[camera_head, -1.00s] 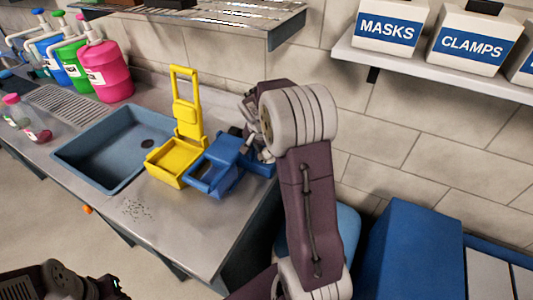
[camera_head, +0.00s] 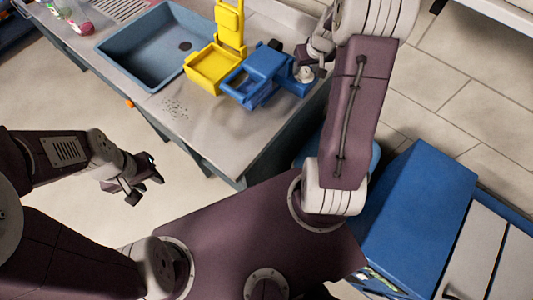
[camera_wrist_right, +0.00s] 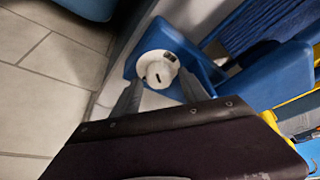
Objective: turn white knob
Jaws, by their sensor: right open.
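The white knob (camera_wrist_right: 158,70) sits on a blue block in the right wrist view, with a dark slot in its face. In the head view the knob (camera_head: 304,75) shows small at the right end of the blue device. My right gripper (camera_wrist_right: 162,93) is open, with one finger on each side of the knob's near part; I cannot tell whether they touch it. In the head view my right gripper is largely hidden by its own wrist. My left gripper (camera_head: 146,185) is open and empty over the floor, away from the counter.
The blue device (camera_head: 255,78) and a yellow holder (camera_head: 212,68) stand on the metal counter (camera_head: 205,125), right of a blue sink (camera_head: 150,50). A blue cabinet (camera_head: 415,215) stands at the right. The counter's front strip is clear apart from dark specks.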

